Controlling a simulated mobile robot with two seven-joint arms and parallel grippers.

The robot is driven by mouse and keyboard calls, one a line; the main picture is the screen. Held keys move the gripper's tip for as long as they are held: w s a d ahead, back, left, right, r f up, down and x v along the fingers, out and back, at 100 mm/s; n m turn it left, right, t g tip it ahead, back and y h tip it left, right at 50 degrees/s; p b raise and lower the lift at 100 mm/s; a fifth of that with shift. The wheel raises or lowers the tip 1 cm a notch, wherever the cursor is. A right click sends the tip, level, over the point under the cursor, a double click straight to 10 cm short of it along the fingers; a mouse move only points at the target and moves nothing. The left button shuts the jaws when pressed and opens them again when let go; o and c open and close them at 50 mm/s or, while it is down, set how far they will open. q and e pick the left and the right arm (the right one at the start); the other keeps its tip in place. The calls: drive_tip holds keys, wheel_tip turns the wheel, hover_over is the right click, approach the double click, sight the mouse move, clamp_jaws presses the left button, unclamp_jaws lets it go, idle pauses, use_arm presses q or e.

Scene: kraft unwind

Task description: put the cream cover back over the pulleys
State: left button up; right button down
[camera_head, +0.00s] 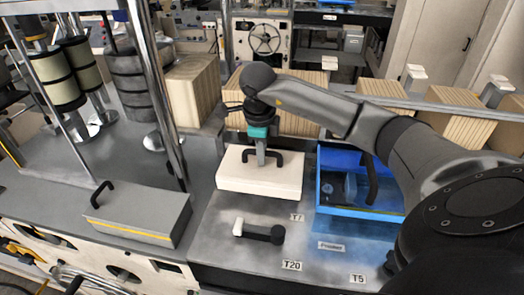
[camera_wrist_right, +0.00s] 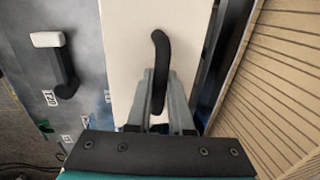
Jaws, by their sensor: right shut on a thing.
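The cream cover (camera_head: 240,185) is a flat box with a black handle on top, left of an open blue-walled bay (camera_head: 357,211). Dark rounded parts (camera_head: 349,186), which look like the pulleys, show inside the bay, partly behind my right arm. My right gripper (camera_head: 262,160) points down and is shut on the cover's handle. In the right wrist view the fingers (camera_wrist_right: 158,95) sit on either side of the black handle (camera_wrist_right: 160,60), with the cream top (camera_wrist_right: 125,50) beneath. I cannot tell whether the cover touches the bench. My left gripper is not in view.
A black lever with a white knob (camera_head: 258,232) lies in front of the cover. A grey box with a black handle (camera_head: 140,212) stands at left, near metal posts and rollers. Ribbed tan blocks (camera_head: 195,92) line the back. Grey bench top between box and lever is clear.

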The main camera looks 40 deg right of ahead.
drive_tip(key=shift+f+b, duration=1)
drive_tip(key=shift+f, duration=0.5)
drive_tip(key=shift+f, duration=0.3)
idle(0.4)
drive_tip(key=c, duration=0.7)
unclamp_jaws()
drive_tip(key=shift+c, duration=0.2)
wheel_tip(320, 180, up, 15)
drive_tip(key=s+a, duration=0.1)
drive_tip(key=a, duration=0.1)
drive_tip(key=shift+s+a, duration=0.15)
drive_tip(key=shift+s, duration=0.25)
